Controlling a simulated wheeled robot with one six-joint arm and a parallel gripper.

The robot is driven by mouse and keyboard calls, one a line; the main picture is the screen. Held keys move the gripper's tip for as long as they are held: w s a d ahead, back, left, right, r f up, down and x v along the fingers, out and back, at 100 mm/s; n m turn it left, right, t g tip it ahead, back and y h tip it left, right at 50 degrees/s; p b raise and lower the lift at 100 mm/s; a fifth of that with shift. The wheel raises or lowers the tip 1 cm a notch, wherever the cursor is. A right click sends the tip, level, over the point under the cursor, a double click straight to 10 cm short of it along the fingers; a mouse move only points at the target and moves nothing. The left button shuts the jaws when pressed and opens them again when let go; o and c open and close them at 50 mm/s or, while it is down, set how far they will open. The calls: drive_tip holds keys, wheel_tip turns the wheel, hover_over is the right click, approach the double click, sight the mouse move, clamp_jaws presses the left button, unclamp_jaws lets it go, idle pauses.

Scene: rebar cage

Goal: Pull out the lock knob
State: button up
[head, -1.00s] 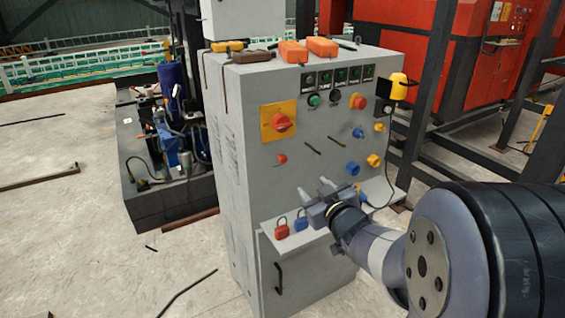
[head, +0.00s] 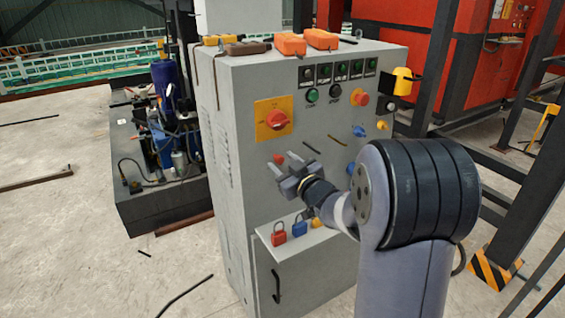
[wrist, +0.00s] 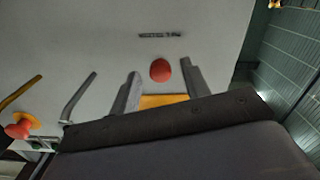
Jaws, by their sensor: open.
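The small red round knob (head: 279,159), which looks like the lock knob, sits on the front of the grey cabinet (head: 232,170), below the red rotary switch on its yellow plate. In the wrist view the knob (wrist: 160,70) appears between the two fingertips, with a dark label strip (wrist: 160,35) beyond it. My gripper (head: 280,172) is open, its fingers pointing at the panel around the knob's position. In the wrist view my gripper (wrist: 159,72) has a finger on each side of the knob, with gaps. I cannot tell how far the tips are from the panel.
The rotary switch (head: 277,119) is above the knob. Two thin levers (head: 312,147) and a red mushroom button (head: 361,98) are to the right. A shelf below carries a red padlock (head: 279,236) and a blue padlock (head: 300,228). My arm hides the panel's lower right.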

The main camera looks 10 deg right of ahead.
drive_tip(key=shift+w+a, duration=0.15)
drive_tip(key=shift+w, duration=0.3)
drive_tip(key=shift+c, duration=0.2)
clamp_jaws()
